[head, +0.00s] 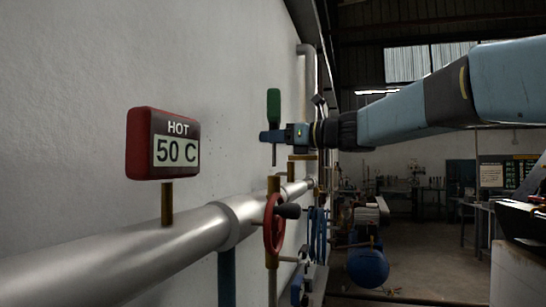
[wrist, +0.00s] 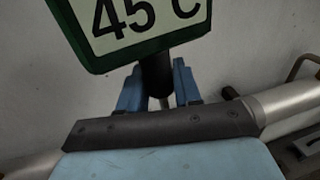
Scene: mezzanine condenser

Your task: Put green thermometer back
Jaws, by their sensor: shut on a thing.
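The green thermometer (head: 273,103) is seen edge-on in the head view, upright, with a thin probe pointing down below my gripper. In the wrist view its green-framed display (wrist: 143,25) reads 45 C. My gripper (head: 272,136) is shut on the thermometer's dark stem (wrist: 157,80), just under the display. The blue fingers (wrist: 157,88) stand on both sides of the stem. The probe tip shows above a brass fitting (head: 273,184) on the silver pipe (head: 240,215); I cannot tell whether it lines up with it.
A red thermometer (head: 163,144) marked HOT, 50 C, stands on the pipe at the left. The white wall (head: 90,70) runs close behind. The floor lies open at the right, past a blue tank (head: 368,267).

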